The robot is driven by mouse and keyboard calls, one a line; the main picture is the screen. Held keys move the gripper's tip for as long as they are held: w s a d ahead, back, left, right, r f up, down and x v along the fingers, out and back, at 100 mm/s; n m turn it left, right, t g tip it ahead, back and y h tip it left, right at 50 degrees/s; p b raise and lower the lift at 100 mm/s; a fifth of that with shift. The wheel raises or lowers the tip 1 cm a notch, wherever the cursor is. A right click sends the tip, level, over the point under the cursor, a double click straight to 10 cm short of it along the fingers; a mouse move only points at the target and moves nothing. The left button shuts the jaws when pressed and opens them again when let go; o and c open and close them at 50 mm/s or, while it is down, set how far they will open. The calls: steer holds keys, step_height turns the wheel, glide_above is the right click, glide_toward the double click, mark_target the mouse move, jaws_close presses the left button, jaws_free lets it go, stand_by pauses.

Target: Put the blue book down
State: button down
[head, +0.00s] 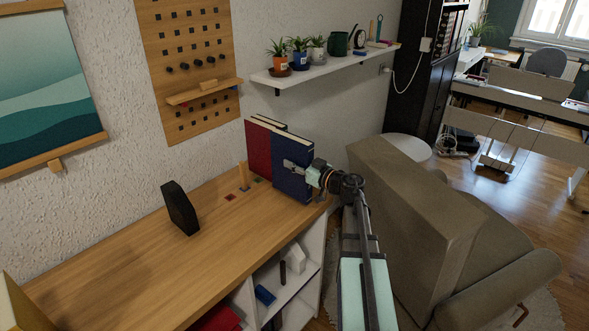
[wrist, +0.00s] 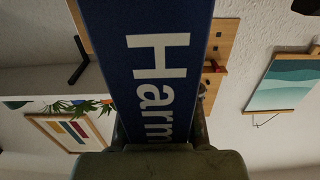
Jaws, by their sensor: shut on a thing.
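The blue book (head: 291,171) stands upright at the right end of the wooden cabinet top (head: 120,253) in the head view. My gripper (head: 297,166) is shut on the blue book from the right side. In the wrist view the blue book (wrist: 150,65) fills the middle, with white letters reading "Harm" on its spine, between the fingers of my gripper (wrist: 160,135). A red book (head: 259,148) stands upright just behind and to the left of the blue one. Whether the blue book's bottom edge touches the cabinet top is hard to tell.
A black bookend-like block (head: 180,208) stands on the cabinet top, with free wood around it. Small coloured squares (head: 230,197) and a small wooden post (head: 243,174) lie near the books. A wall shelf (head: 325,65) with plants is above. A sofa (head: 415,215) stands to the right.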

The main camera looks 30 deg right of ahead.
steer(key=shift+f, duration=1.05)
steer(key=c, duration=0.8)
jaws_free()
steer(key=shift+f, duration=0.2)
steer(key=shift+c, duration=0.2)
steer(key=shift+s+r, duration=0.1)
steer(key=shift+r, duration=0.05)
steer(key=b+v, duration=0.1)
steer(key=v, duration=1.1)
